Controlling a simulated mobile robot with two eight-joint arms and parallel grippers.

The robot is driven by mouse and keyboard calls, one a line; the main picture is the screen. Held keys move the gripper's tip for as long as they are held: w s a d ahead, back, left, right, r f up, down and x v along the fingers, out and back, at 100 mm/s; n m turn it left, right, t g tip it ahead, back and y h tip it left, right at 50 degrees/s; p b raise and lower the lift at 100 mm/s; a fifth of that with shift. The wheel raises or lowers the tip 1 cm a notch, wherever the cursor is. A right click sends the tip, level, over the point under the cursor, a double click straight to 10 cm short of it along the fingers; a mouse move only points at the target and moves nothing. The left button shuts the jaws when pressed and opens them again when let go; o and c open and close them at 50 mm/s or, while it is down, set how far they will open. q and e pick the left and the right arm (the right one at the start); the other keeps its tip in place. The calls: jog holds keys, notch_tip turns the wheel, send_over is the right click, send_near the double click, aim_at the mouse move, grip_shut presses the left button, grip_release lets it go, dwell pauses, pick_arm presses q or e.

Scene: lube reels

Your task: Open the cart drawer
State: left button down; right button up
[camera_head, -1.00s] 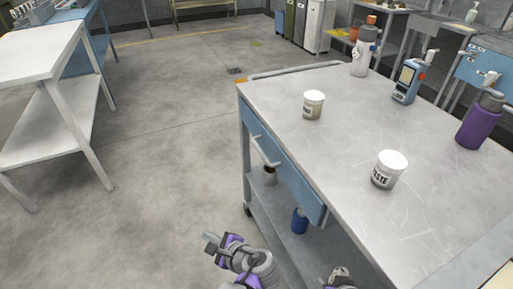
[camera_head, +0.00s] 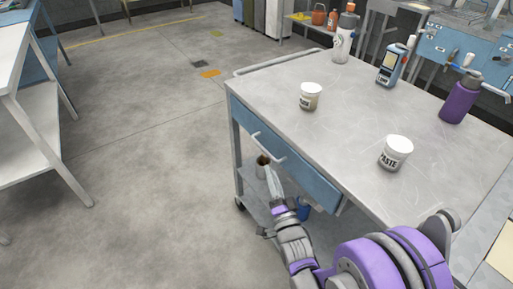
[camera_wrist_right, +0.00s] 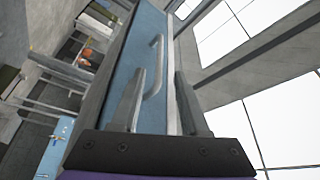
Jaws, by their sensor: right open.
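The grey-topped cart (camera_head: 350,110) stands at the right in the head view. Its blue drawer (camera_head: 310,178) looks closed, with a pale bar handle (camera_head: 268,150) on its front. My right gripper (camera_head: 270,175) is just below and in front of the handle, apart from it as far as I can tell. In the right wrist view the handle (camera_wrist_right: 155,68) shows ahead of the open fingers (camera_wrist_right: 158,78), roughly in line with the gap between them. The blue drawer front (camera_wrist_right: 128,65) lies behind it. My left gripper is out of view.
Containers sit on the lower shelf, including a blue one (camera_head: 304,208). Floor (camera_head: 150,150) left of the cart is clear.

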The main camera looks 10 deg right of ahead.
aim_at(264, 148)
jog(key=x, duration=1)
grip_shut()
dwell(1.2)
